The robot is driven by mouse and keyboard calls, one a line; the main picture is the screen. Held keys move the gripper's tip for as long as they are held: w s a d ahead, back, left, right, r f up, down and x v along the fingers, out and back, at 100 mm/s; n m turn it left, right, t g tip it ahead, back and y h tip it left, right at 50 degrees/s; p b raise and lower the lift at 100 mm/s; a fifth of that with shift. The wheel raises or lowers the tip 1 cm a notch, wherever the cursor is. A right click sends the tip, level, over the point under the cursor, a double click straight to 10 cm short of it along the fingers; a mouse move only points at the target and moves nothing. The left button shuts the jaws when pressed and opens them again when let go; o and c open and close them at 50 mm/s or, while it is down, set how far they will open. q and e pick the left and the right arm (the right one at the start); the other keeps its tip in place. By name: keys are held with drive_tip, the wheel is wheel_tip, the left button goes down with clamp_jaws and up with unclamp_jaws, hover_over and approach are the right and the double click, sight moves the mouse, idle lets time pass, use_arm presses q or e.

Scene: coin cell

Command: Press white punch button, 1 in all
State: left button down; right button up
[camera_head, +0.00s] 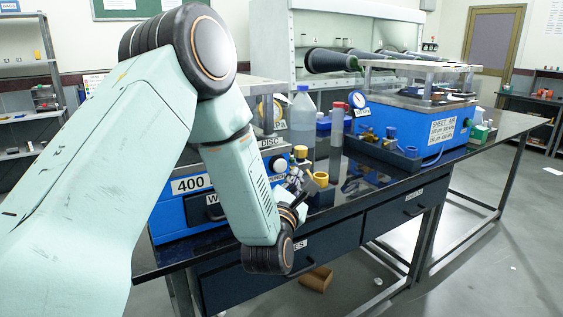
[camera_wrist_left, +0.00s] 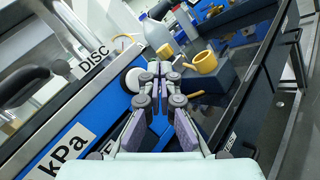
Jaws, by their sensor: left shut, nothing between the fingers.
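The white punch button (camera_wrist_left: 131,80), a round white disc, is on the front of the blue machine below the DISC label in the left wrist view. In the head view a pale round spot (camera_head: 279,165) under that label looks like the same button. My left gripper (camera_wrist_left: 160,58) is shut and empty, its fingertips close to the right edge of the button in the picture. I cannot tell whether they touch it. In the head view the left gripper (camera_head: 298,190) is in front of the blue machine (camera_head: 181,216), partly hidden by my wrist. My right gripper is in neither view.
A yellow cup-like part (camera_wrist_left: 204,62) stands on a blue-grey block just right of the fingers. A grey-white bottle (camera_head: 302,118) and a red-capped bottle (camera_head: 337,125) stand behind. A second blue machine (camera_head: 398,125) is farther right. The black bench top between is partly clear.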

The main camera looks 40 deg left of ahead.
sight(284, 171)
use_arm(q)
drive_tip(key=a, duration=0.1)
drive_tip(key=w+a, duration=0.1)
drive_tip(key=shift+w+a, duration=0.1)
drive_tip(key=shift+a, duration=0.3)
idle(1.2)
drive_tip(key=shift+w+a, duration=0.1)
drive_tip(key=shift+a, duration=0.3)
drive_tip(key=shift+w+a, duration=0.2)
drive_tip(key=shift+a, duration=0.3)
idle(1.0)
drive_tip(key=shift+d+b, duration=0.15)
drive_tip(key=shift+b, duration=0.15)
drive_tip(key=shift+s+d+b, duration=0.35)
drive_tip(key=shift+d+b, duration=0.15)
drive_tip(key=shift+d, duration=0.3)
